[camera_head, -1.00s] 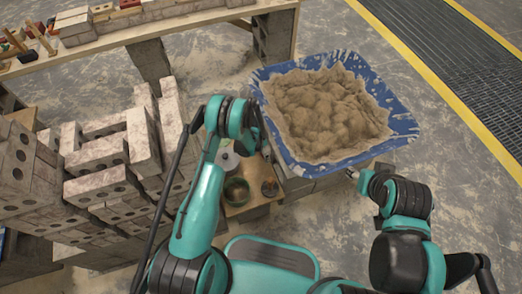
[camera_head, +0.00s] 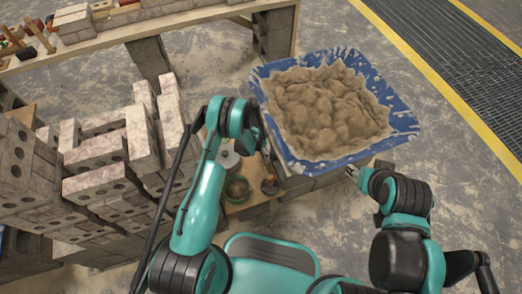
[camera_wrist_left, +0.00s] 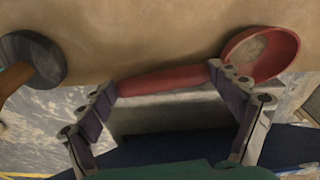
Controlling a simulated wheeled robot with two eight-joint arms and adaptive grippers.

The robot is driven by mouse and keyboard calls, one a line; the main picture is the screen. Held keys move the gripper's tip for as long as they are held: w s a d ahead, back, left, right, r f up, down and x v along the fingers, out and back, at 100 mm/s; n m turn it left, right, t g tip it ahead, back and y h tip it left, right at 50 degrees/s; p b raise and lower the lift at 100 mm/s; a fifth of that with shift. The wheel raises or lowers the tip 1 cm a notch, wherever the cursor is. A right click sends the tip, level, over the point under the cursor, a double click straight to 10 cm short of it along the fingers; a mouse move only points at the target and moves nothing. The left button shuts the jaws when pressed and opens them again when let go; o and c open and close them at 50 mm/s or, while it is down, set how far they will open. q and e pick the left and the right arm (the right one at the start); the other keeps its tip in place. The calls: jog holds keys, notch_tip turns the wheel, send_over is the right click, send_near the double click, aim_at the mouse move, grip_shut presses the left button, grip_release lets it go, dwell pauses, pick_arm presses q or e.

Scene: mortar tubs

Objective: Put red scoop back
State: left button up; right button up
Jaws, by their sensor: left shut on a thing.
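The red scoop shows in the left wrist view, with its handle (camera_wrist_left: 165,81) lying across the picture and its round bowl (camera_wrist_left: 262,53) at the upper right. My left gripper (camera_wrist_left: 165,80) is shut on the scoop, with one finger at each end of the handle. The scoop is against or just in front of a tan wooden surface (camera_wrist_left: 130,35); I cannot tell whether it touches it. In the head view my left gripper is mostly hidden behind its own wrist, left of the tub, and the scoop is not visible. My right gripper (camera_head: 352,172) is by the tub's near right corner, its fingers too small to read.
A blue tub (camera_head: 402,122) full of mortar (camera_head: 325,110) stands on blocks. Stacked bricks (camera_head: 95,150) crowd the left. The floor on the right is clear.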

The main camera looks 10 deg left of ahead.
pick_arm(q)
jog(key=shift+f, duration=0.2)
jog(key=o, duration=1.6)
notch_tip(320, 180, up, 12)
jog(key=s+a, duration=0.1)
jog(key=shift+a, duration=0.1)
